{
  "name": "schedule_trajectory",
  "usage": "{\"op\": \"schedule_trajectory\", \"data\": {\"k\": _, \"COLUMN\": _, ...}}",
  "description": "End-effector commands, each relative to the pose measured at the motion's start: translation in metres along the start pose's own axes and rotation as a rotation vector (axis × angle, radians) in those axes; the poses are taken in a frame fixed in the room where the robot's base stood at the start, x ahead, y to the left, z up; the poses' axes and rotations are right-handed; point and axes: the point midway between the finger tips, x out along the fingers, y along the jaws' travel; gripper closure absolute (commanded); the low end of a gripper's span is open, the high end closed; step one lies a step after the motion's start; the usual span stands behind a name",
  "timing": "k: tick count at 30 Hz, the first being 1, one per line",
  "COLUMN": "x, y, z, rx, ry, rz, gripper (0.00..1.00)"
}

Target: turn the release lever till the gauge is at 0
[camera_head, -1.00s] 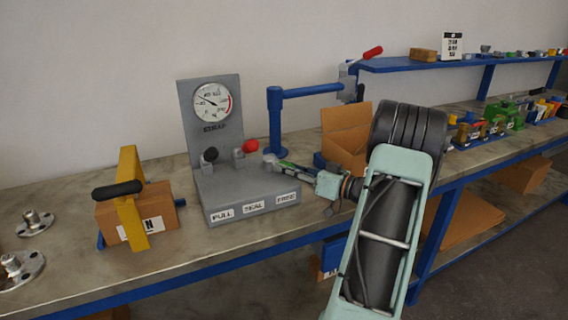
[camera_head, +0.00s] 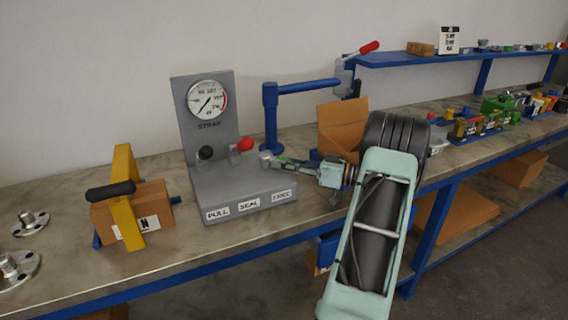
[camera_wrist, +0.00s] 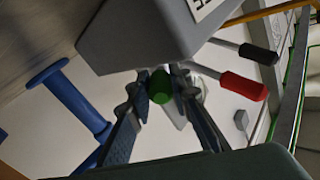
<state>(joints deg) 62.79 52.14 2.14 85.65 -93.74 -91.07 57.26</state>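The grey strap station (camera_head: 240,189) stands on the bench, with labels PULL, SEAL and FREE on its front. Its round gauge (camera_head: 207,99) has the needle pointing to the lower left; the exact reading is too small to tell. The release lever's green knob (camera_wrist: 160,86) lies between my fingertips in the wrist view, with a finger close on each side. My gripper (camera_head: 272,160) is at the station's right side, by the FREE label, and looks shut on the knob. The lever's shaft is mostly hidden.
A black-knobbed lever (camera_head: 206,153) and a red-knobbed lever (camera_head: 242,144) stand left of my gripper. A blue post with an arm (camera_head: 270,115) rises close behind it. An open cardboard box (camera_head: 342,128) is to the right; a strapped carton (camera_head: 153,203) is to the left.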

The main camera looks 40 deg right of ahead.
Motion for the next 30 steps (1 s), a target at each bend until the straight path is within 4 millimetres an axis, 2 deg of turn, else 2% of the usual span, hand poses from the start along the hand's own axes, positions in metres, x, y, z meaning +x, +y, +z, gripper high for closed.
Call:
{"op": "schedule_trajectory", "data": {"k": 1, "x": 0.001, "y": 0.000, "z": -0.001, "rx": -0.001, "ry": 0.001, "rz": 0.000, "gripper": 0.76}}
{"op": "schedule_trajectory", "data": {"k": 4, "x": 0.001, "y": 0.000, "z": -0.001, "rx": -0.001, "ry": 0.001, "rz": 0.000, "gripper": 0.65}}
{"op": "schedule_trajectory", "data": {"k": 12, "x": 0.000, "y": 0.000, "z": -0.001, "rx": -0.001, "ry": 0.001, "rz": 0.000, "gripper": 0.64}}
{"op": "schedule_trajectory", "data": {"k": 16, "x": -0.009, "y": 0.001, "z": -0.001, "rx": -0.001, "ry": 0.001, "rz": 0.002, "gripper": 0.64}}
{"op": "schedule_trajectory", "data": {"k": 30, "x": -0.100, "y": 0.001, "z": 0.000, "rx": -0.001, "ry": 0.001, "rz": 0.003, "gripper": 0.64}}
